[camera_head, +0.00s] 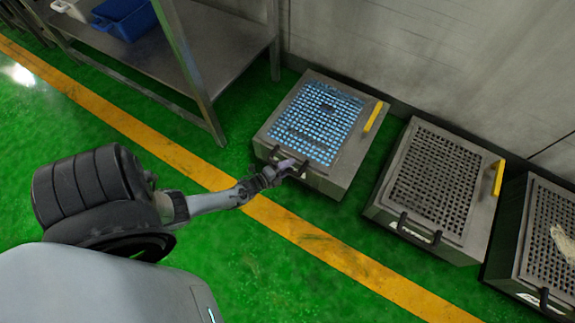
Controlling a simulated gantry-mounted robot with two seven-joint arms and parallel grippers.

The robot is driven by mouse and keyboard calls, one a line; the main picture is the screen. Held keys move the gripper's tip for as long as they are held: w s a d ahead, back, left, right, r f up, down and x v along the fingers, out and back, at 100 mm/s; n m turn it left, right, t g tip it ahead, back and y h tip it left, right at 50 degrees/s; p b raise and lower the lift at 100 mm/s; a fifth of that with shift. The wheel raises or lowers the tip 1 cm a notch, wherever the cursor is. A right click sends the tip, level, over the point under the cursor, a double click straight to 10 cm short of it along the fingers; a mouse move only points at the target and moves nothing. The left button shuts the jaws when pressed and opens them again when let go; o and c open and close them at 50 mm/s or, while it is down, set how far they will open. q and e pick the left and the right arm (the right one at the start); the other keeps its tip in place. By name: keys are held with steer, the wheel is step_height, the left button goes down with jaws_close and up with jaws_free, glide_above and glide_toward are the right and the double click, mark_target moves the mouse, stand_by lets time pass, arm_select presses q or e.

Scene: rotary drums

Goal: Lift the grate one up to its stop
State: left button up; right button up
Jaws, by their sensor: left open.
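The leftmost metal box (340,175) stands on the floor against the wall, with a perforated grate (318,120) lit in pale blue lying flat on its top. A dark handle is at the box's near edge, partly hidden by my left gripper (290,168). The gripper is open and is at the handle, its fingers small in the picture. I cannot tell whether they touch the handle or go around it. My right gripper is not in view.
A second box with a dark grate (433,180) stands to the right, and a third grate (553,235) is partly cut off. Yellow bars (373,117) stand out on the boxes' right sides. A steel table (215,50) with a blue bin (125,17) stands upper left. The green floor in front is clear.

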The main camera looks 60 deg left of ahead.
arm_select(q)
steer(key=shift+w+a+r, duration=0.1)
steer(key=shift+w+a, duration=0.15)
steer(key=shift+a, duration=0.05)
steer(key=shift+s+d, duration=0.1)
steer(key=shift+d, duration=0.05)
steer(key=c, duration=0.6)
jaws_close()
